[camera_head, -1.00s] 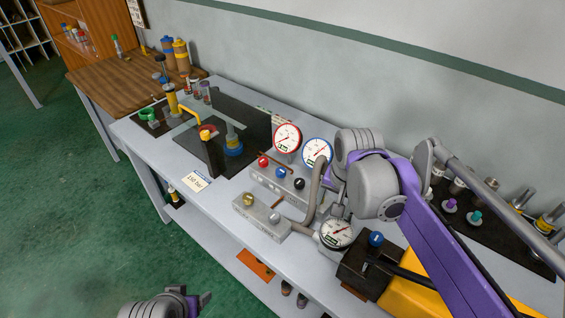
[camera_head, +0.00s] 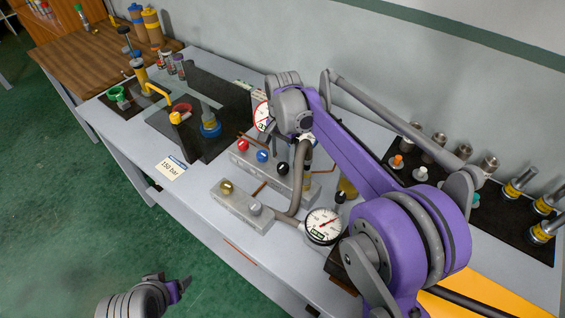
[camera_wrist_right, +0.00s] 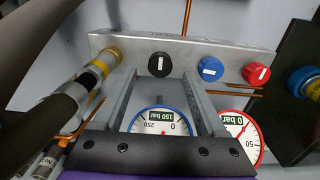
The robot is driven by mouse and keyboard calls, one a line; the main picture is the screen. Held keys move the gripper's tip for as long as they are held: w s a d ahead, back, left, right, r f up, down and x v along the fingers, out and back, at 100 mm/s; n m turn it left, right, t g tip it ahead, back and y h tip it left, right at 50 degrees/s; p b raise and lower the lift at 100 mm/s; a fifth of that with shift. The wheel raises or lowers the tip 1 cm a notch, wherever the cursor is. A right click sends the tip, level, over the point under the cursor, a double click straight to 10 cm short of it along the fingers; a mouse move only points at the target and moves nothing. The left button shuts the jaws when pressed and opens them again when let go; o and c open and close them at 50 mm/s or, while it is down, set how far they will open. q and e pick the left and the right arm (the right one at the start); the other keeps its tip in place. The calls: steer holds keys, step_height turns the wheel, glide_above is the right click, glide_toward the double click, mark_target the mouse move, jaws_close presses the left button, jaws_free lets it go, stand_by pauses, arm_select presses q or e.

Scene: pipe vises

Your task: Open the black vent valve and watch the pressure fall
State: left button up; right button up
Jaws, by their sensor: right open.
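The black vent valve knob (camera_head: 282,168) sits on a grey manifold block, at the end of a row with a blue knob (camera_head: 262,156) and a red knob (camera_head: 243,145). In the right wrist view the black knob (camera_wrist_right: 160,64) lies just beyond the open fingers of my right gripper (camera_wrist_right: 157,80), roughly between their lines, apparently untouched. A blue-rimmed gauge (camera_wrist_right: 160,122) shows between the fingers, its display seeming to read 150 bar. A red-rimmed gauge (camera_wrist_right: 238,132) reads 0 bar. My left gripper (camera_head: 183,287) is low at the bottom left, away from the bench.
A white-faced gauge (camera_head: 323,226) and a lower block with a brass knob (camera_head: 227,187) stand in front of the manifold. A thick grey hose (camera_head: 302,180) runs beside the black knob. A 150 bar card (camera_head: 171,167) lies near the bench's front edge. A pipe vise stands left.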

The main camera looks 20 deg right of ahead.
mark_target(283, 165)
steer(key=shift+f, duration=1.85)
jaws_close()
